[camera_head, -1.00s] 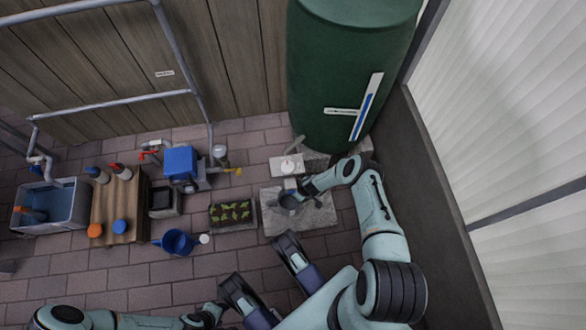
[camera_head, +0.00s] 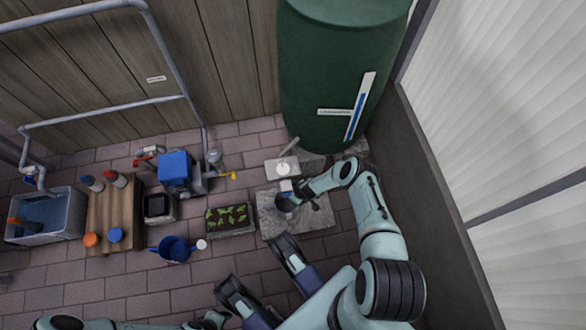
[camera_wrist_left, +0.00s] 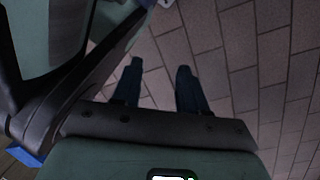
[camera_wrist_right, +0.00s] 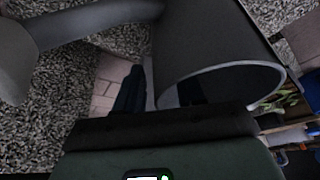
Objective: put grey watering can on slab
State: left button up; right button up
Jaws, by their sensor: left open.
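The grey watering can (camera_head: 287,204) is over the pale stone slab (camera_head: 318,219), near its back left part. In the right wrist view the can (camera_wrist_right: 222,40) fills the upper middle, its open rim facing the camera and its spout reaching left above the speckled slab (camera_wrist_right: 60,110). My right gripper (camera_wrist_right: 162,78) straddles the can's wall, one finger outside and one inside; the fingers look spread apart. Whether the can's base rests on the slab is hidden. My left gripper (camera_wrist_left: 160,70) is open and empty above the brick paving.
A planter of seedlings (camera_head: 230,218) stands left of the slab. A blue watering can (camera_head: 175,247), a wooden bench with bottles (camera_head: 116,210) and a water tub (camera_head: 45,215) are farther left. The green water barrel (camera_head: 340,80) stands behind; a wall borders the right.

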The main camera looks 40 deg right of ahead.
pick_arm(q)
jog(key=w+d+r+t+p, duration=0.2)
jog(key=w+r+p, duration=0.3)
jog(key=w+r, duration=0.3)
jog(key=shift+w+r+m+t+p, duration=0.25)
jog(key=shift+r+m+t+p, duration=0.15)
jog(key=shift+t, duration=0.2)
pick_arm(e)
jog(key=v, duration=1.2)
pick_arm(q)
jog(key=shift+d, duration=0.1)
pick_arm(e)
jog(key=shift+s, duration=0.1)
